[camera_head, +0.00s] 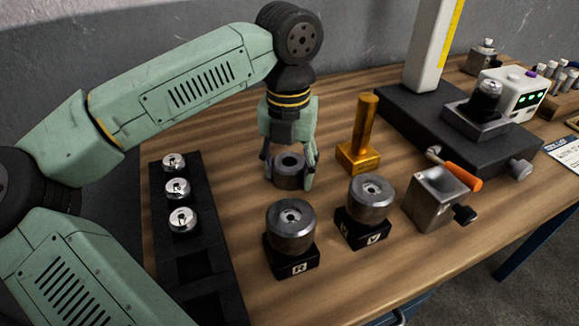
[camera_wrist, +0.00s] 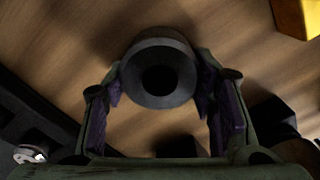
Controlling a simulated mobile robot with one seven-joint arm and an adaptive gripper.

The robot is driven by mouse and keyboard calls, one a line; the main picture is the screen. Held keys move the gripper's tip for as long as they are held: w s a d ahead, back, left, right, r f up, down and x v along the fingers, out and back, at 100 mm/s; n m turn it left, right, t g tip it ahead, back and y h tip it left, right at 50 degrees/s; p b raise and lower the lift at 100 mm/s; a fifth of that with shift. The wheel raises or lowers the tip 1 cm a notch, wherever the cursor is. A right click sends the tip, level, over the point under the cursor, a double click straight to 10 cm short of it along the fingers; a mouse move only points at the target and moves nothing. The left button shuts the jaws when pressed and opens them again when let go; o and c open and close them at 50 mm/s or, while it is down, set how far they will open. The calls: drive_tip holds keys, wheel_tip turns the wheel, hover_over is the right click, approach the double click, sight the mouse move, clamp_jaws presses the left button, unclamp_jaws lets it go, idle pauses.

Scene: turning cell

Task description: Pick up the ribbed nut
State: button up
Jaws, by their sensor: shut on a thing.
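The ribbed nut, a dark grey round piece with a central hole (camera_head: 289,180), is between the fingers of my gripper (camera_head: 289,168). Its ribs are not clear at this size. In the wrist view the nut (camera_wrist: 160,51) shows end-on with its dark bore, and the purple-padded fingers of my gripper (camera_wrist: 163,85) stand on either side of it. My gripper is shut on the nut and points down over the wooden table. Whether the nut touches the table or hangs just above it, I cannot tell.
Two grey metal cylinders, one on a block marked R (camera_head: 291,225) and one on a block marked V (camera_head: 370,196), stand in front. A brass post (camera_head: 364,135) is close on the right. A black rack (camera_head: 195,255) with small silver parts lies left. A metal box (camera_head: 433,200) stands right.

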drive_tip(key=shift+c, duration=0.8)
wheel_tip(320, 180, up, 10)
drive_tip(key=b, duration=0.1)
drive_tip(key=shift+d, duration=0.15)
